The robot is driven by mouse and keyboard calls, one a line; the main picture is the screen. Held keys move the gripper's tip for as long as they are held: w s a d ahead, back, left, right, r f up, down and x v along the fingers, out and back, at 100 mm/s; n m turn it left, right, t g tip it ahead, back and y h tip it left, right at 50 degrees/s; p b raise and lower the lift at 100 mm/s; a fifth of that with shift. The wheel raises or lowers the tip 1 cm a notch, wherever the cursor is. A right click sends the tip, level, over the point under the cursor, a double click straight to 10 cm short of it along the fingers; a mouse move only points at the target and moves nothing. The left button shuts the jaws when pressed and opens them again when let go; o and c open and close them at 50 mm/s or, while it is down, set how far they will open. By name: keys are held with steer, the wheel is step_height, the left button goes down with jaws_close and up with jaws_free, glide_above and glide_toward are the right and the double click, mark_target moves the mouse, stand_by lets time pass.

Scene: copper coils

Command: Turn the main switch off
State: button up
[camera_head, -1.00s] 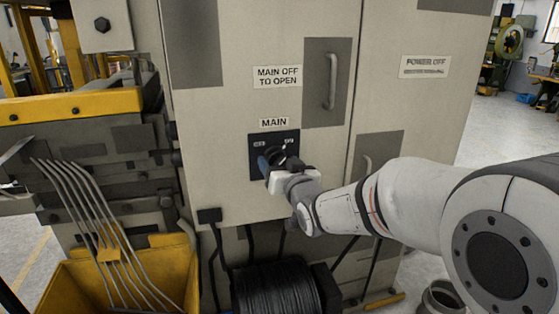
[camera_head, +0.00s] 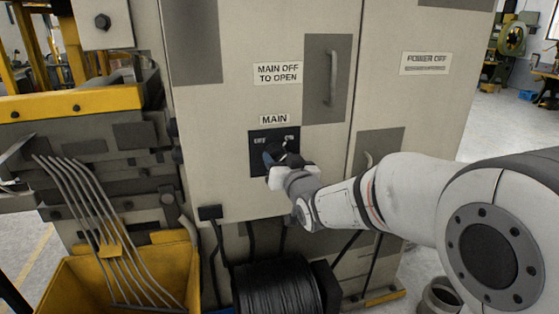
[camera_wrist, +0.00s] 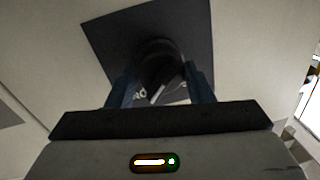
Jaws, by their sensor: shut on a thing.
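The main switch is a black rotary knob (camera_wrist: 158,62) on a dark square plate (camera_head: 258,140) under the "MAIN" label on the grey cabinet. "OFF" is printed at the plate's upper left and "ON" at its upper right. My gripper (camera_head: 277,159) is at the plate from the front right and partly hides the knob. In the wrist view, the two blue-grey fingers of my gripper (camera_wrist: 161,84) stand on either side of the knob, shut on it. A white mark shows on the knob's near part. The plate looks tilted in that view. The knob's exact angle is hard to tell.
The cabinet (camera_head: 225,120) has door handles (camera_head: 333,79) and signs reading "MAIN OFF TO OPEN" (camera_head: 278,74) and "POWER OFF" (camera_head: 425,63). A black coil (camera_head: 275,290) sits below the switch. A yellow bin (camera_head: 75,285) with bent rods stands at left.

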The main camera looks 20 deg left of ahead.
steer(key=shift+a+f+n+b, duration=0.1)
steer(key=shift+f+n+b, duration=0.15)
steer(key=shift+n+b, duration=1.75)
steer(key=n+b, duration=0.3)
steer(key=b, duration=0.4)
steer(key=shift+s+h+b, duration=0.1)
steer(key=shift+h+b, duration=0.2)
steer(key=shift+b, duration=0.1)
steer(key=n+b, duration=0.2)
steer(key=b, duration=0.2)
steer(key=n+b, duration=0.2)
steer(key=b, duration=0.2)
steer(key=shift+r+h, duration=0.15)
steer(key=shift+h, duration=0.15)
steer(key=n+b, duration=0.1)
steer(key=b, duration=0.2)
steer(key=shift+a+r+n+b, duration=0.1)
steer(key=shift+n+b, duration=1)
steer(key=shift+r+n+h, duration=0.15)
steer(key=shift+n+h, duration=0.15)
steer(key=shift+n, duration=1)
